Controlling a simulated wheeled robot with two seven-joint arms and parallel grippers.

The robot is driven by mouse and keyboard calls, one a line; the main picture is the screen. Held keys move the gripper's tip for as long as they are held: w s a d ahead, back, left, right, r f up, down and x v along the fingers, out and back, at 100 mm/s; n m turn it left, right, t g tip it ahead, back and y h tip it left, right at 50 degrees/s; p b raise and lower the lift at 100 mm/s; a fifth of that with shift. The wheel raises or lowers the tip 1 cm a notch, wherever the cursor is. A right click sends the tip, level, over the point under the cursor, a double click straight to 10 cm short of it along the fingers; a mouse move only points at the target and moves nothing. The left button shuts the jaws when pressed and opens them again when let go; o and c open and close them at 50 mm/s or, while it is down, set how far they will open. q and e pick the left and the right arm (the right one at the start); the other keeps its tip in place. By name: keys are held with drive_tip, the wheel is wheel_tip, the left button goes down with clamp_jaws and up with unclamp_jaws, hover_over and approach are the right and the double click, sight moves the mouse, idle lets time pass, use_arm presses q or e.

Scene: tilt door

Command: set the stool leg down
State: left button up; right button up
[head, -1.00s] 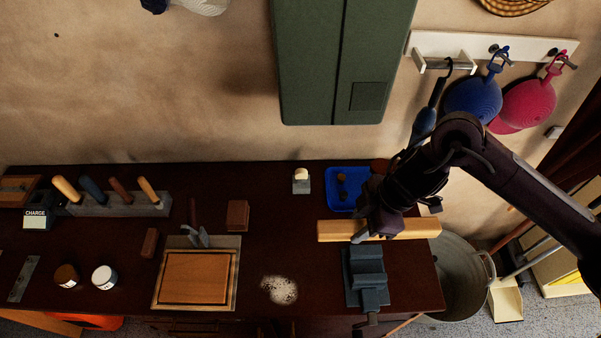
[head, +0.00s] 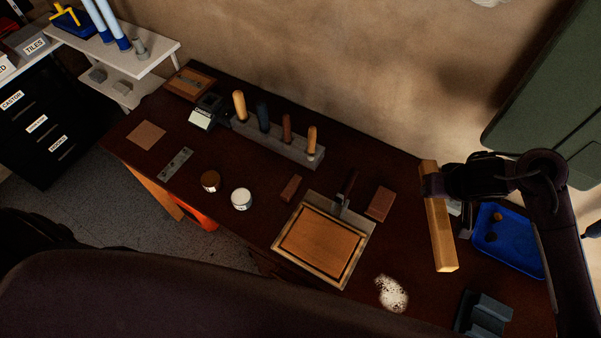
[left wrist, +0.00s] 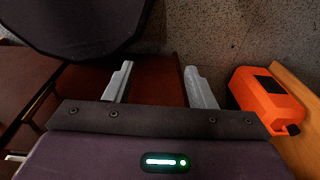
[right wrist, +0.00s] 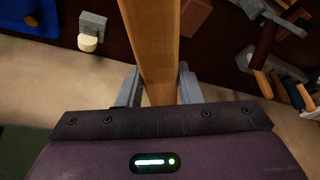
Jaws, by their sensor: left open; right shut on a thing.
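The stool leg is a long, square, light wooden bar (head: 441,235) at the right of the head view. It looks held above the dark workbench (head: 350,160). My right gripper (head: 432,185) is shut on it near its far end; the fingers are partly hidden by the wrist. In the right wrist view the stool leg (right wrist: 152,45) runs out from between the right fingers (right wrist: 160,90). My left gripper (left wrist: 158,85) is open and empty, low beside the bench, and is not seen in the head view.
A blue tray (head: 512,240) lies right of the bar and a grey vise (head: 483,314) at the front right. White powder (head: 391,293), a framed wooden board (head: 318,243) and a tool rack (head: 275,142) stand left of it. An orange case (left wrist: 265,98) is near the left gripper.

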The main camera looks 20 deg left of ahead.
drive_tip(key=shift+w+f+m, duration=0.1)
drive_tip(key=shift+f+m, duration=0.35)
drive_tip(key=shift+m, duration=0.15)
drive_tip(key=shift+a+h, duration=0.1)
drive_tip(key=shift+h, duration=0.2)
drive_tip(key=shift+f, duration=0.4)
wheel_tip(320, 180, down, 15)
drive_tip(key=b, duration=0.8)
drive_tip(key=shift+r, duration=0.2)
use_arm(q)
wheel_tip(320, 180, down, 9)
drive_tip(key=b, duration=0.1)
drive_tip(key=shift+d, duration=0.2)
use_arm(e)
drive_tip(key=shift+w+f, duration=0.1)
drive_tip(key=shift+f, duration=2.25)
use_arm(q)
drive_tip(key=shift+f, duration=0.1)
use_arm(e)
drive_tip(key=shift+f, duration=0.2)
drive_tip(key=o, duration=1)
drive_tip(key=shift+o, duration=0.2)
